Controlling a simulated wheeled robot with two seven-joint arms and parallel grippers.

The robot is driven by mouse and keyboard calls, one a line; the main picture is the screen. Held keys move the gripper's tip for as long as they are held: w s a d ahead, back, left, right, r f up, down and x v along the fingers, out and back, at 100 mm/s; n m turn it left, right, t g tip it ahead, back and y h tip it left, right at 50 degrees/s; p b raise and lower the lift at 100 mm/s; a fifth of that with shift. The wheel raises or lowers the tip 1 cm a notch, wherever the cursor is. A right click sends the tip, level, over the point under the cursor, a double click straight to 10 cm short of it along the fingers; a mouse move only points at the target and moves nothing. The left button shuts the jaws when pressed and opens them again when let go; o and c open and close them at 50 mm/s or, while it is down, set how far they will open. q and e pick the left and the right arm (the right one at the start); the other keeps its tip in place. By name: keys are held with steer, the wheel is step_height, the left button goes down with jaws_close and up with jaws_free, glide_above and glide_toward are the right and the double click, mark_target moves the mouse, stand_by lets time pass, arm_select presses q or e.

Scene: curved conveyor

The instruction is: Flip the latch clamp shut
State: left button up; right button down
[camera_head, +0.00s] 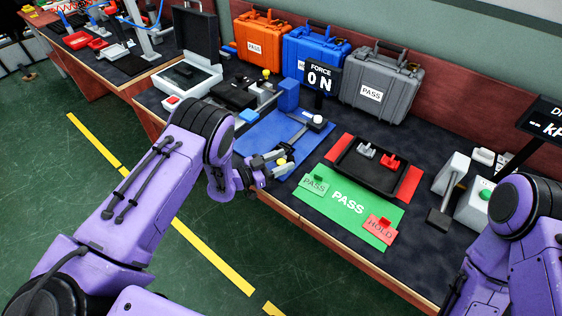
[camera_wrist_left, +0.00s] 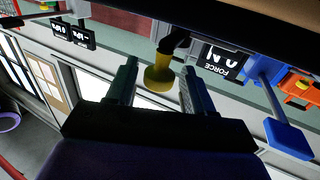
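My left gripper (camera_head: 276,163) is at the front edge of the bench, beside the blue mat (camera_head: 262,139). It is open. A yellow knob (camera_head: 281,162) shows at its fingers, and it appears to be the clamp's handle tip. In the left wrist view the yellow knob (camera_wrist_left: 159,75) on a dark stem is between the two fingers (camera_wrist_left: 158,88), with gaps at both sides. The clamp's body is mostly hidden, and I cannot tell its exact angle. My right arm is at the lower right, with its gripper out of view.
A FORCE display (camera_head: 320,78) and a blue post (camera_head: 288,95) stand behind the mat. Orange (camera_head: 258,38), blue (camera_head: 312,52) and grey (camera_head: 382,85) cases line the back. A black tray (camera_head: 345,165) and a green PASS mat (camera_head: 340,205) are to the right.

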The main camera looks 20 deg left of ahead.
arm_select(q)
steer(key=shift+s, duration=0.1)
steer(key=b+v, duration=0.2)
steer(key=v, duration=0.8)
steer(key=shift+a, duration=0.2)
steer(key=shift+s+a, duration=0.1)
steer(key=shift+s, duration=0.05)
